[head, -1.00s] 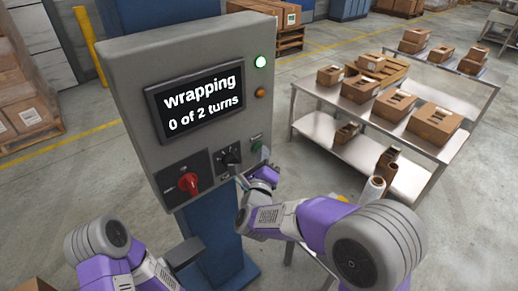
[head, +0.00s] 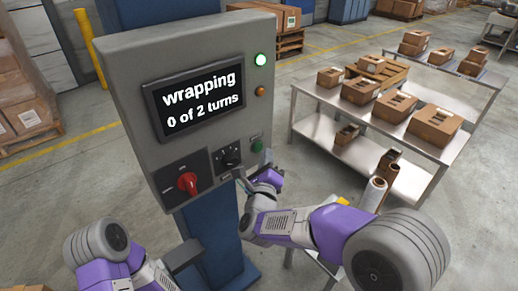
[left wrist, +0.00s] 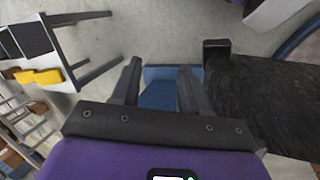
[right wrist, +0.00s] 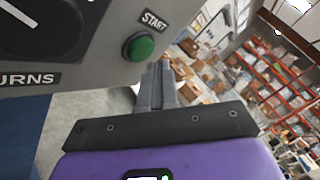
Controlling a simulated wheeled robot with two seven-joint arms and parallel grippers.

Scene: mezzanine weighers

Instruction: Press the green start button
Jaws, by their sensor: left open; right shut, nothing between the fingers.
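The green start button (head: 257,146) is on the lower right of the grey control panel (head: 135,60). It also shows in the right wrist view (right wrist: 142,48), under a START label. The panel's screen (head: 200,100) reads "wrapping 0 of 2 turns", and a green lamp (head: 260,60) is lit. My right gripper (head: 243,176) is just below the button; in the right wrist view its closed fingers (right wrist: 160,75) point up, apart from the button, with nothing held. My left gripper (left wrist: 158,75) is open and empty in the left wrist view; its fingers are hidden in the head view.
A red rotary switch (head: 188,183) and a black turns knob (head: 229,156) sit left of the button. A steel table (head: 310,85) with cartons stands to the right. Rolls of film (head: 373,192) stand near my right arm. Open floor lies between panel and table.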

